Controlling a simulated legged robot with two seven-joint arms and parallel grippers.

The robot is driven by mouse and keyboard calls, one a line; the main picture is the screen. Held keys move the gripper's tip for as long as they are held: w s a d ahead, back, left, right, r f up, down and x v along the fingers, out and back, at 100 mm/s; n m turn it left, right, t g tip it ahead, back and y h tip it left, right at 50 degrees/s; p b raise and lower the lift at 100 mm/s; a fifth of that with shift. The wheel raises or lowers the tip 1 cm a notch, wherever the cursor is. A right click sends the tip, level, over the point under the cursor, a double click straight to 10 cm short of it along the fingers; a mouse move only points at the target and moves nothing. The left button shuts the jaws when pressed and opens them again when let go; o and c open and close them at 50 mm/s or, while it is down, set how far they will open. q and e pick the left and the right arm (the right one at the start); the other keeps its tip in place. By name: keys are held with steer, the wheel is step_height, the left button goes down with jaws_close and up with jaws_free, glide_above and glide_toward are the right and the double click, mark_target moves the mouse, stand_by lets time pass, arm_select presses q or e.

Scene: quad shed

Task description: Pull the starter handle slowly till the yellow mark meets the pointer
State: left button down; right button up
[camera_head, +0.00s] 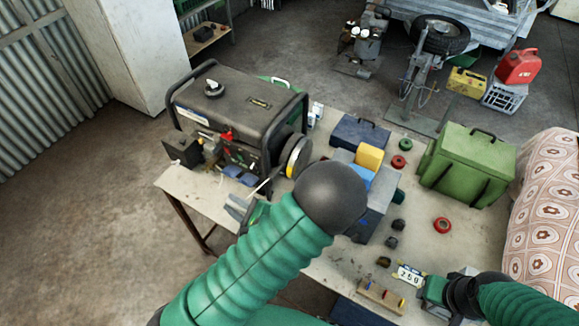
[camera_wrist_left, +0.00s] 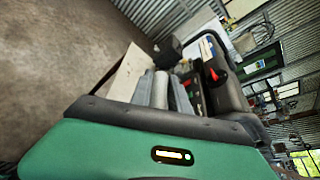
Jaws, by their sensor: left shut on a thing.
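The generator (camera_head: 240,105) stands on the table in a black tube frame; part of it shows in the left wrist view (camera_wrist_left: 222,85). On its right end is a round pale starter wheel (camera_head: 299,157) with a yellow mark (camera_head: 291,168) on its rim. A pale cord (camera_head: 262,187) runs from near the wheel down to my left gripper (camera_head: 237,207). My left gripper is shut on the starter handle, which its fingers and my arm mostly hide; the fingers also show in the left wrist view (camera_wrist_left: 168,90). I cannot make out the pointer. My right gripper (camera_head: 428,296) is low at right, its jaws unclear.
A blue case (camera_head: 358,131), a yellow block (camera_head: 369,156), a green box (camera_head: 467,165) and red rings (camera_head: 442,225) are on the table (camera_head: 330,262). A "250" card (camera_head: 410,276) lies beside my right gripper. Floor is open at left.

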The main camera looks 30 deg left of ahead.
arm_select(q)
steer(key=w+d+f+b, duration=0.1)
steer(key=w+f+b, duration=0.4)
steer(key=w, duration=0.7)
steer(key=shift+w, duration=0.4)
steer(key=c, duration=1.2)
jaws_free()
steer(key=shift+d, duration=0.1)
steer(key=shift+o, duration=0.2)
steer(key=shift+r, duration=0.1)
steer(key=shift+r, duration=0.1)
